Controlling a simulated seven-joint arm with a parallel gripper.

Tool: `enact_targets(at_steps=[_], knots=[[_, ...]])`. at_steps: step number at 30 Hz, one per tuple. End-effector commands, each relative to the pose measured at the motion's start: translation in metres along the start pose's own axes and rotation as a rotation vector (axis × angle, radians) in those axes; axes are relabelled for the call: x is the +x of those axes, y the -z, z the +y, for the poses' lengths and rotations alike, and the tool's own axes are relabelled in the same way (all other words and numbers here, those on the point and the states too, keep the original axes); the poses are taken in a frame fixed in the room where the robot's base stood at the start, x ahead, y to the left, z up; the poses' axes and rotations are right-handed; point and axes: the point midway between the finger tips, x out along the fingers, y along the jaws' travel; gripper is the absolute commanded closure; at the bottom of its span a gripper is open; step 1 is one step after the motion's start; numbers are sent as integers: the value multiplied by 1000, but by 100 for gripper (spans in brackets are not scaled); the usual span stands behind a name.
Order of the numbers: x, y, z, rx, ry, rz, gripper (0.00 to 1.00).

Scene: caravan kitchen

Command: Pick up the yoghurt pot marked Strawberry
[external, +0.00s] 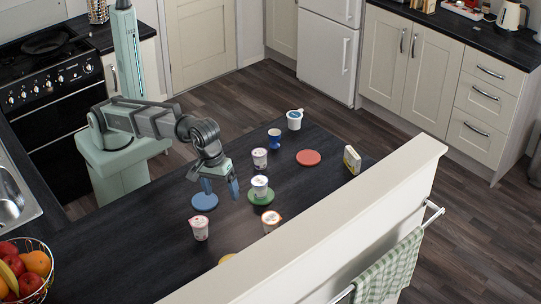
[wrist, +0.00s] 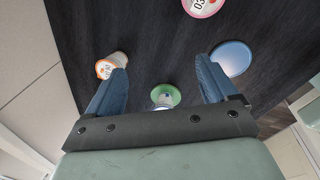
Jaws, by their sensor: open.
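Several small yoghurt pots stand on the dark worktop; no flavour word is readable, so I cannot tell which is Strawberry. One with a pink-rimmed lid (external: 199,229) is at the front left; it also shows at the wrist view's top edge (wrist: 203,6). An orange-rimmed pot (external: 271,221) stands near the white ledge, and at left in the wrist view (wrist: 111,66). A pot (external: 260,187) sits on a green coaster (external: 262,198). Another pot (external: 260,158) is farther back. My gripper (external: 221,188) is open and empty above the worktop, beside the green coaster.
A blue coaster (external: 204,202) lies bare near my gripper. A blue mug (external: 274,138), a larger white-and-blue tub (external: 295,120), a red coaster (external: 308,157) and a small box (external: 352,159) are farther back. The raised white ledge (external: 330,230) borders the worktop. A fruit basket (external: 24,272) stands front left.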

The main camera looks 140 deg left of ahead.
Motion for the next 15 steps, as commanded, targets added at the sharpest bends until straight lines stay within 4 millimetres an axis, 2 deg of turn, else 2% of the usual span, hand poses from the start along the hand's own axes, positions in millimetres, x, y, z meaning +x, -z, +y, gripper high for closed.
enact_targets(at_steps=[1, 3, 6, 11, 15], knots=[[-4, -16, -15, 22, 21, -11, 14], [-8, -32, -30, 41, 49, -23, 14], [-13, -46, -45, 60, 75, -32, 14], [-10, -55, -55, 72, 92, -38, 14], [7, -55, -58, 72, 94, -37, 14]])
